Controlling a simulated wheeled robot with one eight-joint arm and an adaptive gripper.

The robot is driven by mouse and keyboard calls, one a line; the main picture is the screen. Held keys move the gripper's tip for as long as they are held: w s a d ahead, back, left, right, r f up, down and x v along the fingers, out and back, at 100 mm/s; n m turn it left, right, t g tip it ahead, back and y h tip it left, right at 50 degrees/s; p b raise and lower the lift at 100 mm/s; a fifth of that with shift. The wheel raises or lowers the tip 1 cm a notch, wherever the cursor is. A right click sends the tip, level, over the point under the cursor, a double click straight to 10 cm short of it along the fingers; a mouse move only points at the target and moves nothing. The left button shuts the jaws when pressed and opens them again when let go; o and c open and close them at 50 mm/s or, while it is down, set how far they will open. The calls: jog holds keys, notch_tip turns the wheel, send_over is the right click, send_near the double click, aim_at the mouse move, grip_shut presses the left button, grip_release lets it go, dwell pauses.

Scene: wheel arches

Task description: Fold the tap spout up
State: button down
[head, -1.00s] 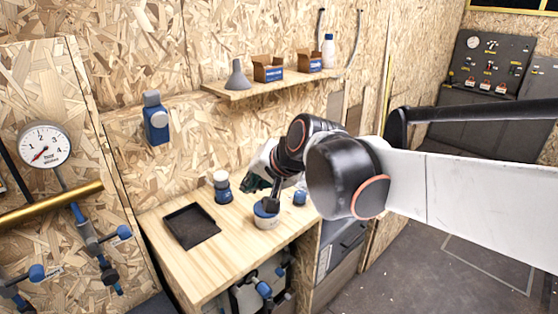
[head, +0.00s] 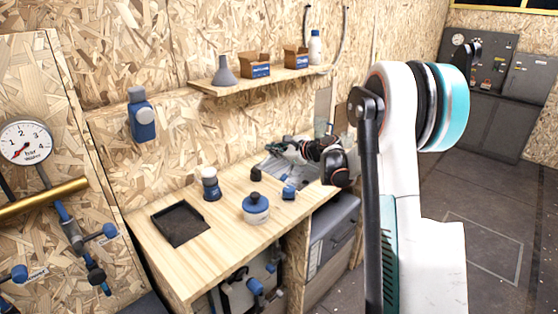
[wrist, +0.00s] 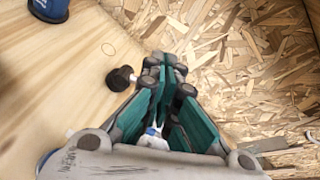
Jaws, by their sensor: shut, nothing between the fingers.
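My gripper (head: 290,145) is over the far right part of the workbench, low and close to the back wall. In the wrist view its teal and grey fingers (wrist: 172,78) are closed together, with nothing held between the tips. A black knob on a short metal stem (wrist: 120,78) is beside the fingers, to their left, apart from them. The head view shows a small black piece (head: 255,173) on the bench left of the gripper, possibly the same part. I cannot clearly make out the tap spout; my gripper and arm hide much of that area.
A blue-and-white jar (head: 255,208), a white-topped blue bottle (head: 211,184) and a small blue item (head: 289,193) stand on the bench (head: 222,232). A black tray (head: 180,224) lies at its left. A shelf (head: 222,89) with boxes runs above.

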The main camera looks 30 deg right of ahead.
jog(key=w+d+f+m+t, duration=0.25)
jog(key=d+f+m, duration=0.35)
jog(key=d+f, duration=0.5)
jog(key=r+b+x, duration=0.1)
jog(key=b+x, duration=0.2)
jog(key=x, duration=0.5)
jog(key=shift+w, duration=0.45)
jog(key=s+a+r+n+t+h+p, duration=0.1)
jog(key=s+a+r+n+p, duration=0.1)
jog(key=a+r+n, duration=0.6)
jog(key=shift+s+r+n+h+p, duration=0.3)
jog(key=shift+s+r+n+h, duration=0.15)
jog(key=shift+r+n, duration=0.5)
jog(key=shift+a, duration=0.1)
jog(key=shift+s, duration=0.15)
